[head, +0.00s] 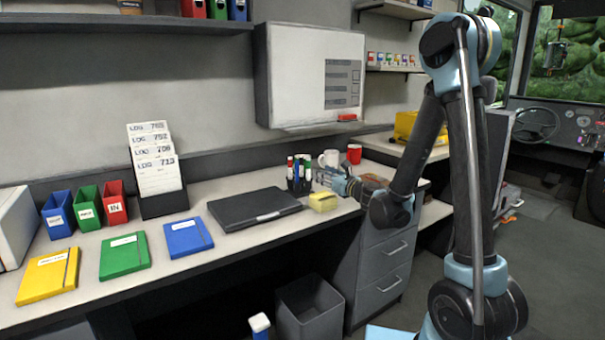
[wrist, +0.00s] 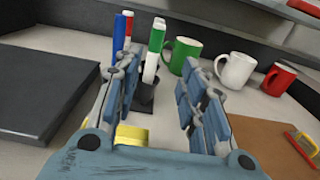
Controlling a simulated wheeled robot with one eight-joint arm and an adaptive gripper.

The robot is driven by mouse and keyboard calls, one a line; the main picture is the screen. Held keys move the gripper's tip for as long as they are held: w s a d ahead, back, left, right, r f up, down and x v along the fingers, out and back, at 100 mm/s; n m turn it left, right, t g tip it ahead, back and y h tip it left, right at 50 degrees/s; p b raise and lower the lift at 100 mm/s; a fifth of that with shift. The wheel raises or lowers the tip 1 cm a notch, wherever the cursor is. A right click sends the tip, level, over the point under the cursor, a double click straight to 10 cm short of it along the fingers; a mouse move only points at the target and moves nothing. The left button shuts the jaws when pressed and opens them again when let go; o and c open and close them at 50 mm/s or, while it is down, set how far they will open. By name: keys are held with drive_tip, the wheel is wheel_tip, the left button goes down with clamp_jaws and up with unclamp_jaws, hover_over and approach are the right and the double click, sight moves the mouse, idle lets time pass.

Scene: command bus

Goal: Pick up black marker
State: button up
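A dark holder with several upright markers (head: 291,168) stands on the desk in the head view. In the wrist view I make out a blue marker (wrist: 118,34), a red-capped one (wrist: 128,26) and a green one (wrist: 152,54) with a white lower part. I cannot single out a black marker; the holder (wrist: 146,98) is partly hidden by my left finger. My gripper (wrist: 162,80) is open, its fingers apart, and points at the holder from the right in the head view (head: 322,176). I see nothing gripped between the fingers.
A green mug (wrist: 183,55), a white mug (wrist: 236,70) and a red mug (wrist: 279,79) stand close by on the right. A yellow block (head: 323,201) lies below my gripper. A closed black laptop (head: 254,208) lies to the left of the holder.

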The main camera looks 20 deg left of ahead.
sight(302, 164)
drive_tip(key=x, duration=0.9)
drive_tip(key=shift+w+a, duration=0.15)
drive_tip(key=shift+a, duration=0.15)
drive_tip(key=shift+s+a+x, duration=0.1)
drive_tip(key=shift+s+x, duration=0.05)
drive_tip(key=shift+x, duration=1.2)
drive_tip(key=shift+s+a+x, duration=0.15)
drive_tip(key=shift+x, duration=1.15)
drive_tip(key=shift+r, duration=0.15)
clamp_jaws()
